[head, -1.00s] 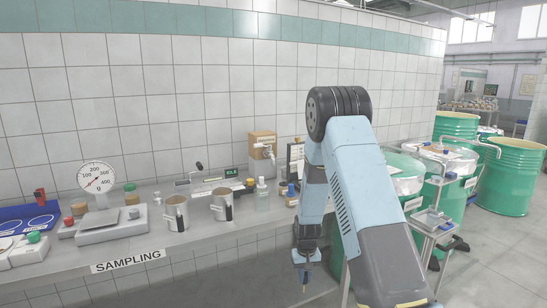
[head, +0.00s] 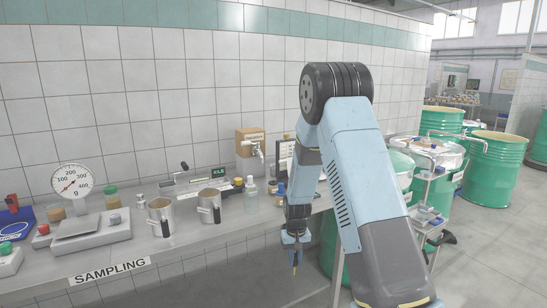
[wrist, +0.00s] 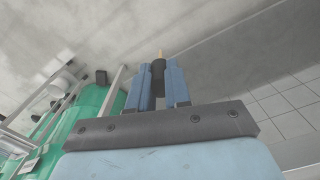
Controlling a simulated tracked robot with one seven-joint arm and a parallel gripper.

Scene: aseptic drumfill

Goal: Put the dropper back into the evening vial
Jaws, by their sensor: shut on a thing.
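My gripper (head: 295,238) hangs low in front of the bench edge, fingers pointing down. In the wrist view my gripper (wrist: 165,80) has its blue fingers shut on the dropper (wrist: 158,72), which has a dark body and a pale tan tip. The dropper's thin orange-tan tip (head: 296,260) points down below the fingers in the head view. Small bottles stand on the bench, among them a clear one (head: 251,188) and one with a yellow top (head: 238,184). I cannot tell which, if any, is the evening vial.
The bench (head: 130,258) marked SAMPLING holds two steel jugs (head: 160,220), a dial scale (head: 75,190) and a box with a tap (head: 247,142). A metal trolley (head: 428,205) and green drums (head: 495,160) stand right. The floor at far right is open.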

